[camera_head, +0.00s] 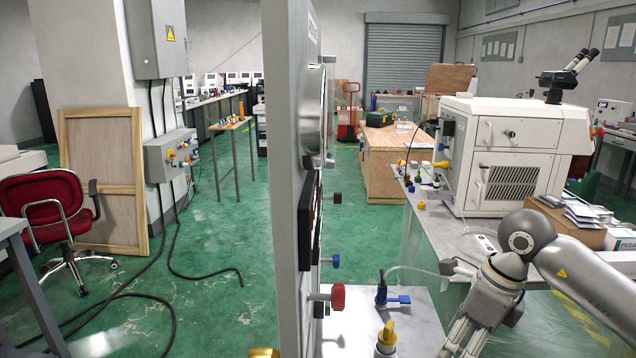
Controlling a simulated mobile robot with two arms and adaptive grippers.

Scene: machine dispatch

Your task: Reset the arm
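My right arm (575,268) comes in from the right, and its grey wrist bends down toward the bottom edge. My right gripper (464,342) hangs over the front of the light worktop at the lower right. Its fingers run to the bottom edge of the view, so I cannot tell whether they are open or shut. I see nothing held in the visible part.
A tall grey panel (287,180) stands upright just ahead, with a red knob (338,297) on its right side. A blue-handled valve (390,298) and a yellow-topped fitting (386,338) sit near the gripper. A white machine (515,150) stands behind the arm.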

